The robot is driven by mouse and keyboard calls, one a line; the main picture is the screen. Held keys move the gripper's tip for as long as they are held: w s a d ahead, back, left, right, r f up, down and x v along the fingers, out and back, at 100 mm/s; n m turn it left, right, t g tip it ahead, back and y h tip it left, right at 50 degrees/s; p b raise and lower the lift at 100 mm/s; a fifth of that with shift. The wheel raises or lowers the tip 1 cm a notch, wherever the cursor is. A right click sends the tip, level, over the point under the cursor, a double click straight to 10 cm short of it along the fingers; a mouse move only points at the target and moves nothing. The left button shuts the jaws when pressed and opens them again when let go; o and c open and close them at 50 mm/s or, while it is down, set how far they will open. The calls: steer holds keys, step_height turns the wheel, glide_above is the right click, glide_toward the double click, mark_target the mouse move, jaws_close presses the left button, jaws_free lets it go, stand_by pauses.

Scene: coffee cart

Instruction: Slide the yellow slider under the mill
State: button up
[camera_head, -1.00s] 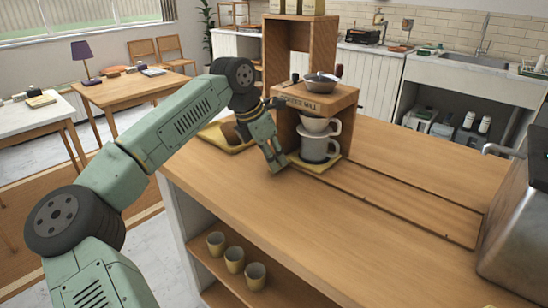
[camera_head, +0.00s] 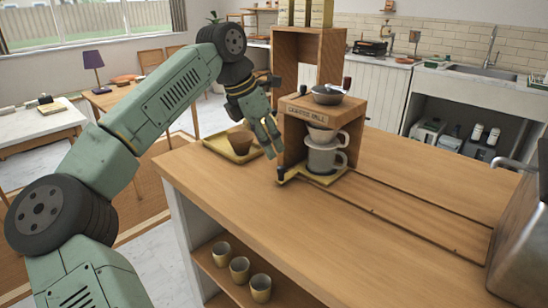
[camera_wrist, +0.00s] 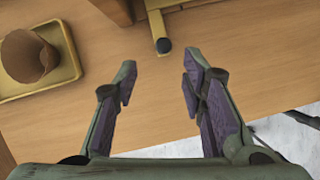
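The mill (camera_head: 318,108) is a wooden housing with a dark bowl on top. The yellow slider (camera_head: 327,179) lies at the foot of the mill, beneath its overhanging top. A grey mug (camera_head: 322,160) with a white dripper (camera_head: 322,137) on it stands on the slider. The slider's short arm with a dark knob (camera_head: 281,173) sticks out to the left. In the wrist view the knob (camera_wrist: 163,46) is just beyond my fingertips. My gripper (camera_head: 273,152) is open and empty, above and a little left of the knob, apart from it.
A yellow tray (camera_head: 215,143) with a brown cup (camera_head: 239,140) is left of the mill. A track (camera_head: 420,214) runs right across the counter toward a metal machine (camera_head: 520,235). Several cups stand on the shelf below. The front counter is clear.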

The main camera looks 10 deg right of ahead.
steer(key=shift+v, duration=1.45)
